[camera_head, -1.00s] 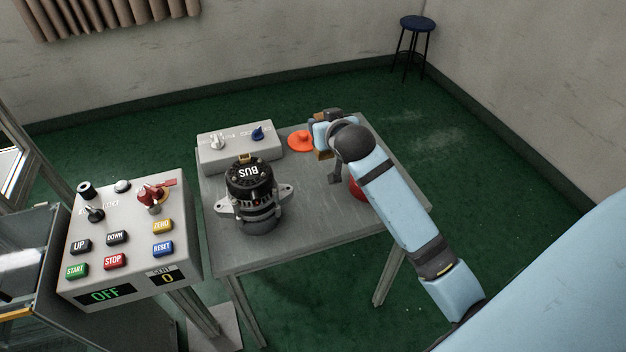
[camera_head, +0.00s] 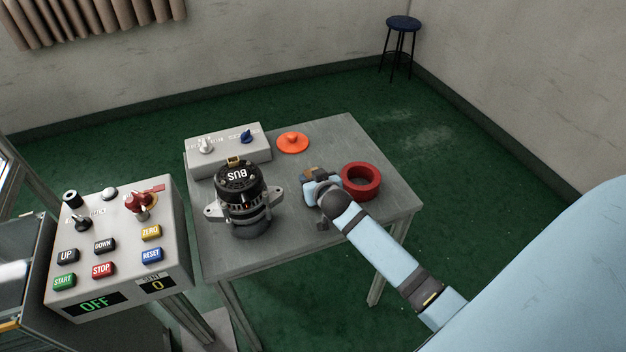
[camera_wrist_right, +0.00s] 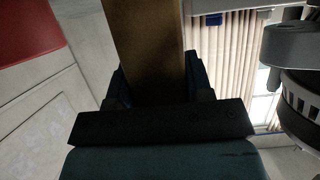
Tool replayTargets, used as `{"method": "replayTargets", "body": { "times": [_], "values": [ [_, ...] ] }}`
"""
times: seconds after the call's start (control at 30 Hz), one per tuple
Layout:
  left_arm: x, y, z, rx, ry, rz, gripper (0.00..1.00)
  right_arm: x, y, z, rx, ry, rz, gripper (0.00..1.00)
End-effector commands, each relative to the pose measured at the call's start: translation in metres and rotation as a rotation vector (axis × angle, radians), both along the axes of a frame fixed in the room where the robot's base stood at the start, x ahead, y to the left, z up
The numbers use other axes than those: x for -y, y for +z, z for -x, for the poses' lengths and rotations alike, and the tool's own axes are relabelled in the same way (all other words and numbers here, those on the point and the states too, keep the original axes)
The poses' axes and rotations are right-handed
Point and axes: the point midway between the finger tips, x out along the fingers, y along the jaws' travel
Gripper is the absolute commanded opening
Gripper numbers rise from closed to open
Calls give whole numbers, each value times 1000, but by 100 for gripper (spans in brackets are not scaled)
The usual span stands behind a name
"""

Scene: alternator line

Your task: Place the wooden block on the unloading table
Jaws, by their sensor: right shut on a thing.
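My right gripper (camera_head: 314,178) is shut on the wooden block (camera_head: 318,171), which shows only as a small brown piece in the head view. In the right wrist view the block (camera_wrist_right: 147,45) stands out between the dark fingers. The gripper is low over the grey table (camera_head: 300,230), between the black-topped alternator (camera_head: 240,190) on its left and the red ring (camera_head: 361,181) on its right. I cannot tell whether the block touches the tabletop. My left gripper is not in view.
An orange disc (camera_head: 292,142) and a grey switch box (camera_head: 228,150) are at the table's back. A control panel (camera_head: 115,240) stands at the left. The table's back right is clear. A blue stool (camera_head: 403,24) is far off by the wall.

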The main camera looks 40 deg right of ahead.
Motion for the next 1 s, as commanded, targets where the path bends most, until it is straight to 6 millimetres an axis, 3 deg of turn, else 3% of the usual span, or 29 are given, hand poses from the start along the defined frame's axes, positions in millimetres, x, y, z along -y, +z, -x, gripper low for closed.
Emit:
{"method": "replayTargets", "body": {
  "times": [0.37,0.4,0.5,0.83,1.0],
  "values": [
    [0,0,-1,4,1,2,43,0,-5,0,1,0,-1,20],
    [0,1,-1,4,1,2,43,0,-5,0,1,0,-1,51],
    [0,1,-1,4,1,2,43,0,-5,0,1,0,-1,72],
    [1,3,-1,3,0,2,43,0,0,0,2,1,0,72],
    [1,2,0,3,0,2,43,-6,7,22,2,0,-3,72]
  ]
}}
